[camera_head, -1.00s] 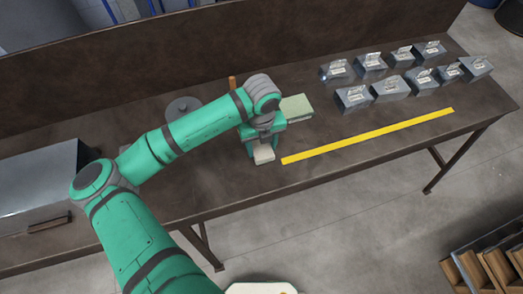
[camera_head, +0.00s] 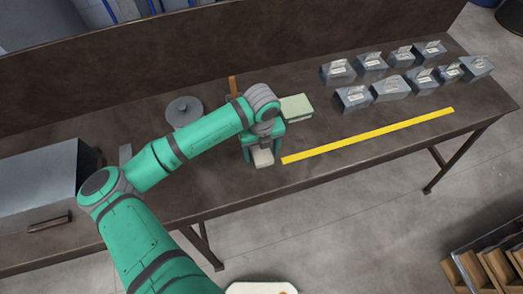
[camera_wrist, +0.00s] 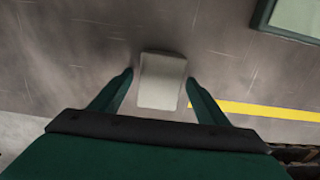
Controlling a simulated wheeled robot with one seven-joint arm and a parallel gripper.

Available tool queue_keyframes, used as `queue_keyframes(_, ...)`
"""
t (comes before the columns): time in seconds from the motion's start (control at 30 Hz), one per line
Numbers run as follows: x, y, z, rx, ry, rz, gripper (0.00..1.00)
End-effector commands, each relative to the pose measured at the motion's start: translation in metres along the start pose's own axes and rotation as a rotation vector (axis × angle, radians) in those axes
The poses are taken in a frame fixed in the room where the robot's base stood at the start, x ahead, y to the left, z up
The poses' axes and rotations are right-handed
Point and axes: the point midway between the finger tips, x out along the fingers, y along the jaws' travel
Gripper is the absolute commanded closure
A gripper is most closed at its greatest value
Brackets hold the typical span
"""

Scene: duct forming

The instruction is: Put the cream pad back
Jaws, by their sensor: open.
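The cream pad (camera_head: 263,158) lies on the brown bench near its front edge, left of the yellow strip. My gripper (camera_head: 263,156) is open above it. In the wrist view the cream pad (camera_wrist: 161,80) shows between the two spread green fingers, with a gap on each side. The pale green block (camera_head: 296,107) sits on the bench just behind and right of my gripper. Part of it shows at the top right of the wrist view (camera_wrist: 298,16).
A yellow strip (camera_head: 370,135) runs along the bench to the right. Several grey metal duct pieces (camera_head: 390,88) stand in two rows at the back right. A round grey disc (camera_head: 184,111) and a grey metal box (camera_head: 38,180) are on the left.

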Motion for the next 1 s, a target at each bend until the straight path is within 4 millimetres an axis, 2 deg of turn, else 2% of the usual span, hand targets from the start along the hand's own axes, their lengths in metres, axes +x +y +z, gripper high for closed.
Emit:
queue_keyframes(0.17, -0.015, 0.000, 0.001, 0.002, -0.004, 0.000, 0.31)
queue_keyframes(0.5, -0.082, 0.000, 0.001, 0.002, -0.004, 0.002, 0.31)
queue_keyframes(0.63, -0.102, 0.000, 0.001, 0.002, -0.004, 0.001, 0.31)
queue_keyframes(0.8, -0.118, 0.000, 0.000, 0.002, -0.002, 0.000, 0.31)
queue_keyframes(1.0, -0.123, 0.000, 0.000, 0.002, -0.001, 0.000, 0.31)
